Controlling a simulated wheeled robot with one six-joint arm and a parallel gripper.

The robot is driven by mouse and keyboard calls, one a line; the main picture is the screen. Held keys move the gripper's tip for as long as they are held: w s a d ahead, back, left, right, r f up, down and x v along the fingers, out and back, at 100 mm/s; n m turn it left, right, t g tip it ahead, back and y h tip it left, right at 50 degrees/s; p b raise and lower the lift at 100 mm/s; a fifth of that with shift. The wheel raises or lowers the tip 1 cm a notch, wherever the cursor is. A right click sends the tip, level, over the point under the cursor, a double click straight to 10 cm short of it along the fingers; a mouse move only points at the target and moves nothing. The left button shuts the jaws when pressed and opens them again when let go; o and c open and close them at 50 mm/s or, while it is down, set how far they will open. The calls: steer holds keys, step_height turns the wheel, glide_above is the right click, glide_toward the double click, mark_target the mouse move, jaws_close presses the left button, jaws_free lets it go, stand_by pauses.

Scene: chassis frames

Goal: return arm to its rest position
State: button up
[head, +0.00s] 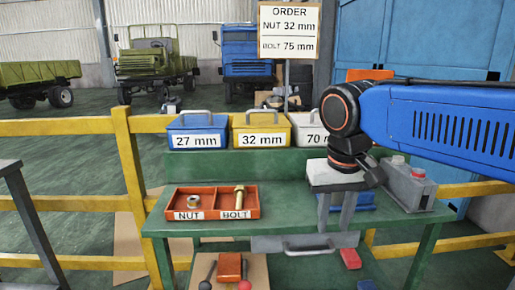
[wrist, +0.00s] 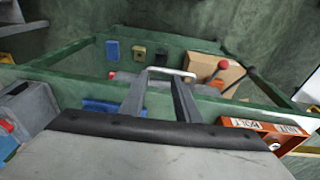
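My gripper (head: 336,226) hangs from the blue arm over the right half of the green workbench (head: 280,190), fingers pointing down. Its two fingers stand apart with nothing seen between them. In the wrist view the fingers (wrist: 160,100) also show a gap, with a pale handle (wrist: 172,73) beyond them. An orange tray (head: 213,214) sits on the bench left of my gripper. A nut (head: 193,202) lies in its left compartment and a bolt (head: 239,198) stands in its right one. The order sign (head: 286,32) reads nut 32 mm, bolt 75 mm.
Blue 27 mm (head: 197,133), yellow 32 mm (head: 262,132) and white 70-something (head: 308,130) boxes stand along the bench's back. A grey box (head: 408,188) is right of my gripper. A lower shelf holds tools and a red block (head: 350,258). Yellow railings (head: 70,127) run behind.

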steer(key=s+d+f+t, duration=0.3)
steer(key=s+d+f, duration=0.6)
steer(key=d+f, duration=0.3)
step_height(320, 180, down, 2)
steer(key=shift+s+d+f+m, duration=0.1)
steer(key=shift+s+d+m, duration=0.1)
steer(key=shift+d+m, duration=0.15)
